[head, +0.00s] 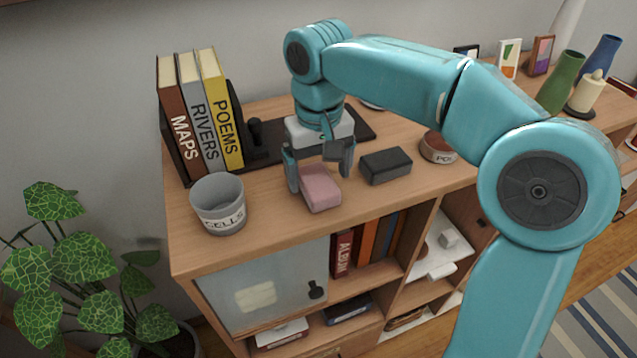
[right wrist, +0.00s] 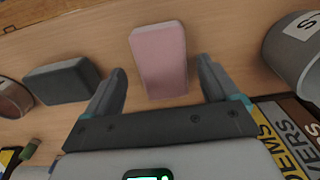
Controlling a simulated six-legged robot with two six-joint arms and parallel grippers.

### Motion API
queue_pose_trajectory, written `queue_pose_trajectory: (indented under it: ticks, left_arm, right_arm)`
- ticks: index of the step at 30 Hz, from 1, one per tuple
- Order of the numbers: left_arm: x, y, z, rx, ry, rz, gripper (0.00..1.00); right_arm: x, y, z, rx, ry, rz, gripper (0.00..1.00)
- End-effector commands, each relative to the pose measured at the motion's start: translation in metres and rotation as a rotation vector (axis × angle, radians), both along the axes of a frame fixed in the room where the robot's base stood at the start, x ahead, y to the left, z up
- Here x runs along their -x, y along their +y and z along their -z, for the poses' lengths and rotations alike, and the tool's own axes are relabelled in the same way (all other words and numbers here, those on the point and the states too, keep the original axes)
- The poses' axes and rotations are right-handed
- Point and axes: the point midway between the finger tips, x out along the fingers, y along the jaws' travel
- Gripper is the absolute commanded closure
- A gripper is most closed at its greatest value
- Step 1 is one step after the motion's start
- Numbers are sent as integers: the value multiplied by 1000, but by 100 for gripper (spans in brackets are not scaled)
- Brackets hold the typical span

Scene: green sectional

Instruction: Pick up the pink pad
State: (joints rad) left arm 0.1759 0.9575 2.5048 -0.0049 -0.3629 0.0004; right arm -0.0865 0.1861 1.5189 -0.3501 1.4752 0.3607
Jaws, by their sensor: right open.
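The pink pad (head: 321,188) is a small rounded block lying on the wooden cabinet top near its front edge. It also shows in the right wrist view (right wrist: 160,58). My right gripper (head: 320,172) is open and points down at the pad from behind. In the right wrist view its two fingers (right wrist: 160,92) stand on either side of the pad's near end, with gaps between them and the pad. My left gripper is not in view.
A dark grey block (head: 386,166) lies right of the pad, close to one finger. A grey cup (head: 218,203) stands to the left. Books (head: 200,110) stand behind it. A round pot (head: 438,148) sits farther right. The cabinet top's front edge (head: 270,246) is close.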

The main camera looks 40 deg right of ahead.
Motion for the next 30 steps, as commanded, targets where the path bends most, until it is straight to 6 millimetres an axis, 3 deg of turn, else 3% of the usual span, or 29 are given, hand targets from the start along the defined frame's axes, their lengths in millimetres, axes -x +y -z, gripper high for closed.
queue_pose_trajectory:
  ticks: [4, 12, 17, 30]
  left_arm:
    - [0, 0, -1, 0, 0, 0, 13]
    - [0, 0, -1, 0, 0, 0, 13]
    - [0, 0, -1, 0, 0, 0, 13]
    - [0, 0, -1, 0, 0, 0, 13]
  right_arm:
    - [-1, 0, 19, 0, 1, 0, 12]
    - [-1, 0, 22, 0, -1, 0, 12]
    - [-1, 0, 22, 0, -1, 0, 64]
    - [-2, 0, 13, 0, -3, -1, 67]
